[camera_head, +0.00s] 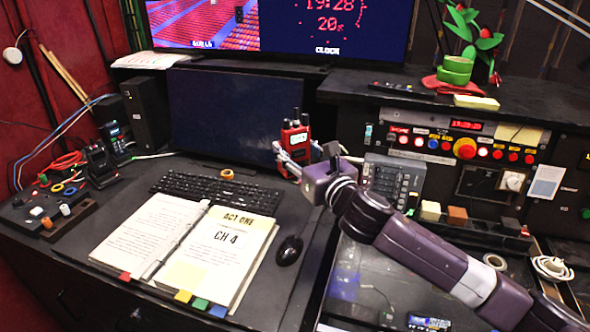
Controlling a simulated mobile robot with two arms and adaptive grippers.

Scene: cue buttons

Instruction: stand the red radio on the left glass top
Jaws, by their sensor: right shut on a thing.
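The red radio (296,138) is upright, with black knobs or stubs on top, in the middle of the head view. My right gripper (284,158) is shut on it and holds it in front of the dark monitor, above the desk's back right part. A dark glass top (347,285) with a pale edge lies at lower centre, right of the binder. Cables and small items show through it. My right arm crosses above it and hides part of it. I cannot tell a second glass top apart. My left gripper is not in view.
An open binder (150,232), a keyboard (215,190), a tape roll (227,174) and a mouse (289,250) occupy the desk. Handheld radios and chargers (102,165) stand at left.

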